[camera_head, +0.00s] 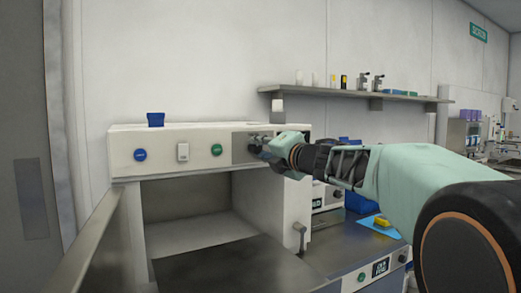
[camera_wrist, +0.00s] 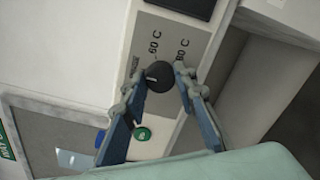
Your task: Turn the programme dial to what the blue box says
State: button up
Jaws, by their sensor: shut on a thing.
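The programme dial (camera_wrist: 158,75) is a round black knob on a grey panel in the wrist view. Printed marks "60 C" and "80 C" stand around it, and a third mark at its left is partly covered by a finger. My gripper (camera_wrist: 160,78) has a fingertip on each side of the dial and is shut on it. I cannot tell which mark the dial points to. In the head view my gripper (camera_head: 262,146) reaches the right end of the machine's front panel and mostly hides the dial. A small blue box (camera_head: 155,119) sits on the machine; no writing on it is readable.
The white machine (camera_head: 125,143) has a blue button (camera_head: 140,155), a white switch (camera_head: 183,152) and a green button (camera_head: 216,150). Its chamber below is open. A wall shelf (camera_head: 350,94) with small bottles runs above my arm. More equipment stands at the right.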

jog(key=o, duration=1.2)
jog(key=shift+c, duration=0.2)
jog(key=v, duration=0.7)
jog(key=shift+s+d, duration=0.15)
jog(key=shift+s, duration=0.1)
